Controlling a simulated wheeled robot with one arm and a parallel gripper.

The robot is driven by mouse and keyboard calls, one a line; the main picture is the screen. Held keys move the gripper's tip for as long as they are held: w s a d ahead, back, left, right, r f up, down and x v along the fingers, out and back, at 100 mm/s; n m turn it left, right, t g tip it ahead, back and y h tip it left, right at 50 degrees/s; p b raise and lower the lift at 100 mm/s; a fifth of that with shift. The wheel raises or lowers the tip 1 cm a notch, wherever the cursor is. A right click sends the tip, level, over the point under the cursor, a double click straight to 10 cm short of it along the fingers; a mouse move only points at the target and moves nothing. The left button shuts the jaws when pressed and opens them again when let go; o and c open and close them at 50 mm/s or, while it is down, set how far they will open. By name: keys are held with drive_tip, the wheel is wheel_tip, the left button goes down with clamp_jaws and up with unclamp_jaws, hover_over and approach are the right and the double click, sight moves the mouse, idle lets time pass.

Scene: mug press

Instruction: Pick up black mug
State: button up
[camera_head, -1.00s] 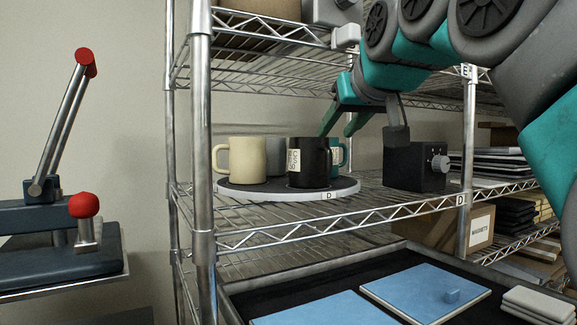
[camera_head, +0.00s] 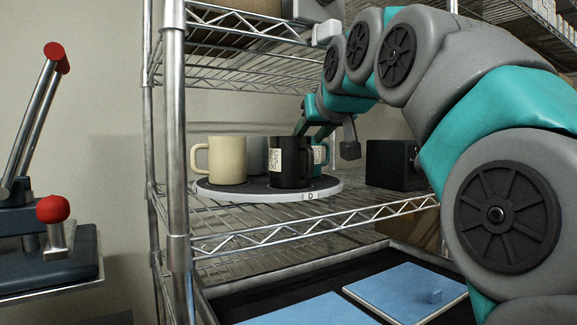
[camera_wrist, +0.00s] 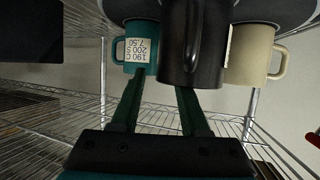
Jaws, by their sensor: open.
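The black mug (camera_head: 290,165) stands upright on the round turntable (camera_head: 235,194) on the wire shelf, with a white label on its side. In the wrist view the black mug (camera_wrist: 195,50) is large and close, in front of my gripper (camera_wrist: 158,92). My gripper also shows in the head view (camera_head: 305,130), behind and above the mug, partly hidden by it. Its two fingers are apart, one towards each side of the mug's near part. I cannot tell whether they touch it. The mug's handle shows in the wrist view, facing my gripper.
A cream mug (camera_head: 228,160), a grey mug (camera_head: 258,157) and a teal mug (camera_head: 320,155) share the turntable, close around the black mug. A black box (camera_head: 392,164) stands right of it. A shelf post (camera_head: 174,150) rises at left. A press with red knobs (camera_head: 54,209) stands further left.

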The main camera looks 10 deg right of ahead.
clamp_jaws()
idle(1.4)
